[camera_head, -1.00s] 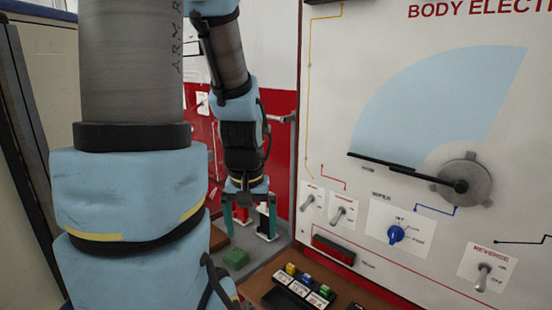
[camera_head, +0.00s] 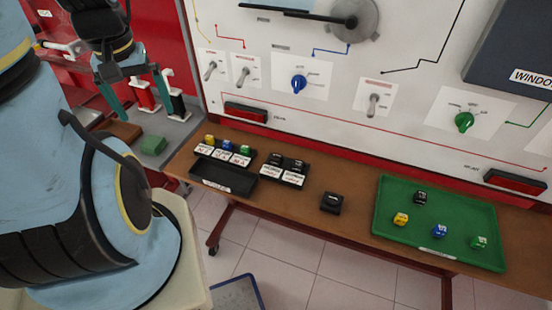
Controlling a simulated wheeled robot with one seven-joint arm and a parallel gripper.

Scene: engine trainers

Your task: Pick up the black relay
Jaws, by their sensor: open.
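A small black cube, which looks like the black relay (camera_head: 420,197), lies in the green tray (camera_head: 386,235) at the right of the brown table. Yellow (camera_head: 401,219), blue (camera_head: 440,231) and green (camera_head: 479,242) cubes lie near it. Other black pieces (camera_head: 276,159) sit in a labelled holder at the table's middle. My gripper (camera_head: 138,90) is at the upper left, pointing down, with its teal fingers apart and empty. It is far to the left of the tray, near the grey bench.
A black block (camera_head: 332,202) stands alone on the table. Left of the holder are an empty black tray (camera_head: 222,178) and a row of coloured cubes (camera_head: 226,146). The upright panel (camera_head: 330,110) with switches rises behind the table. A green block (camera_head: 153,145) lies on the grey bench.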

